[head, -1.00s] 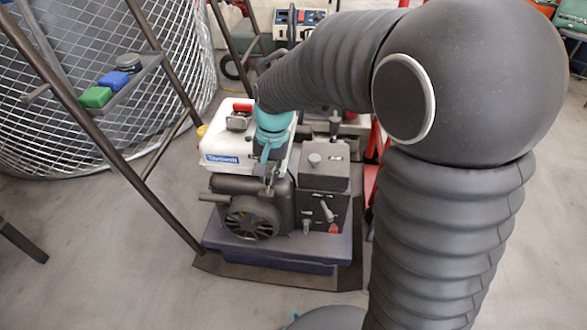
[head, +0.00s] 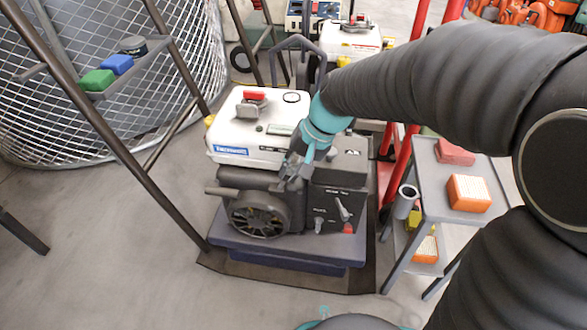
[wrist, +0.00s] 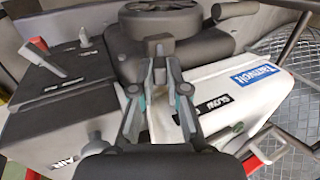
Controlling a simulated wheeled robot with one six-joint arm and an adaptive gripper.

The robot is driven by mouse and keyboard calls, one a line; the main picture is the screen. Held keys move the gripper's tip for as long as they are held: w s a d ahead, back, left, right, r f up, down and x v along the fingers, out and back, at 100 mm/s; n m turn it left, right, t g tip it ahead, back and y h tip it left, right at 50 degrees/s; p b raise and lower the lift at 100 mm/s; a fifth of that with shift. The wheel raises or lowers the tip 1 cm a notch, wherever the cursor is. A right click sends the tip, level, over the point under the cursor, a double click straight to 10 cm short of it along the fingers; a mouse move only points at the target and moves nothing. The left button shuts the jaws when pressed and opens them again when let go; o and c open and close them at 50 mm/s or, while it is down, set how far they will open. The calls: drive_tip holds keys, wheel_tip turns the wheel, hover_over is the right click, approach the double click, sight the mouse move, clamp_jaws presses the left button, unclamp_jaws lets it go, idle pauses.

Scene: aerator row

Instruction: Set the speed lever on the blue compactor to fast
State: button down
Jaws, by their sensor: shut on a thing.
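The compactor has a dark blue base (head: 270,248), a white tank (head: 235,140) with a blue label and a black engine block; its tank also shows in the wrist view (wrist: 215,85). My gripper (head: 290,182) reaches down from above between the tank and the grey control box. In the wrist view my gripper (wrist: 158,68) is shut on a dark grey block-shaped handle (wrist: 158,44), which looks like the speed lever's end. The printed word SLOW (wrist: 226,103) lies on the tank to the right of the fingers. The fingers hide the lever's lower part and any FAST mark.
The control box (head: 340,165) carries other small levers (head: 342,209) on its front. A grey cart (head: 428,190) with orange-and-white boxes stands at the right. A sloping dark frame (head: 100,125) stands at the left. A second white-tanked machine (head: 350,40) stands behind.

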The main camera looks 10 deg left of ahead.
drive_tip(key=c, duration=1.2)
unclamp_jaws()
drive_tip(key=shift+s+f, duration=0.1)
drive_tip(key=shift+o, duration=0.2)
drive_tip(key=shift+d, duration=0.1)
drive_tip(key=shift+r, duration=0.3)
drive_tip(key=v, duration=1.1)
drive_tip(key=shift+d+r, duration=0.15)
drive_tip(key=shift+r, duration=0.05)
